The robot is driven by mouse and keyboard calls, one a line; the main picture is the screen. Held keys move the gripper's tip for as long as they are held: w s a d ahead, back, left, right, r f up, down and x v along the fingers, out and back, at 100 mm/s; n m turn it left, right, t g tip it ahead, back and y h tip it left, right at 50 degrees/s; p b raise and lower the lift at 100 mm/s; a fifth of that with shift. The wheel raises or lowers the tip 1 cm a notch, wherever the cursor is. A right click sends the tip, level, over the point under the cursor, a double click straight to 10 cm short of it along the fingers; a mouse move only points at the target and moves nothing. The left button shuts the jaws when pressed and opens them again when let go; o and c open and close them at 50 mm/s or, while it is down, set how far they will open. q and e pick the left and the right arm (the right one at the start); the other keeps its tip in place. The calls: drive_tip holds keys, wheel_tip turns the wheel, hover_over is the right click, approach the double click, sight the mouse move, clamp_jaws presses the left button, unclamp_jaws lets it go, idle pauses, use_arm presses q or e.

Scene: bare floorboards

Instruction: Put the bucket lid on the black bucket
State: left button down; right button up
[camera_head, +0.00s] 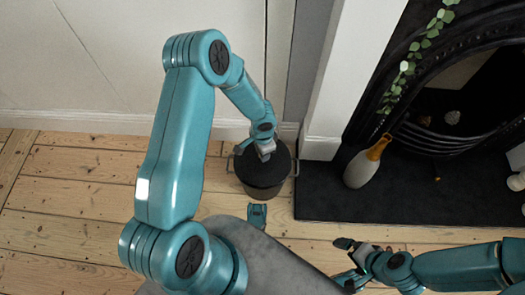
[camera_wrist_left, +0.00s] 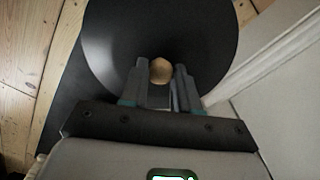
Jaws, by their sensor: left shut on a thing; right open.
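The black bucket (camera_head: 264,187) stands on the floorboards in the head view, against the wall beside the dark hearth, with a handle on each side. The bucket lid (camera_head: 276,163) is a flat black disc over the bucket's mouth; I cannot tell whether it rests on the rim or is slightly above it. It also fills the upper left wrist view (camera_wrist_left: 112,48), with a round wooden knob (camera_wrist_left: 160,71). My left gripper (camera_head: 265,153) is shut on this knob, also in the wrist view (camera_wrist_left: 160,85). My right gripper (camera_head: 350,262) is open and empty, low and right of the bucket.
A dark hearth slab (camera_head: 320,195) lies right of the bucket, before a black fireplace (camera_head: 425,110) with a green garland (camera_head: 408,66). A pale bottle-shaped thing (camera_head: 358,170) with a golden neck stands on the slab. The floorboards (camera_head: 70,210) at left are clear.

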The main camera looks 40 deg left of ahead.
use_arm(q)
drive_tip(key=shift+f+b, duration=0.75)
drive_tip(key=shift+b, duration=0.15)
idle(0.6)
drive_tip(key=c, duration=0.8)
unclamp_jaws()
drive_tip(key=shift+o, duration=0.2)
drive_tip(key=shift+r, duration=0.1)
drive_tip(key=shift+r+p, duration=2.5)
drive_tip(key=shift+r, duration=1)
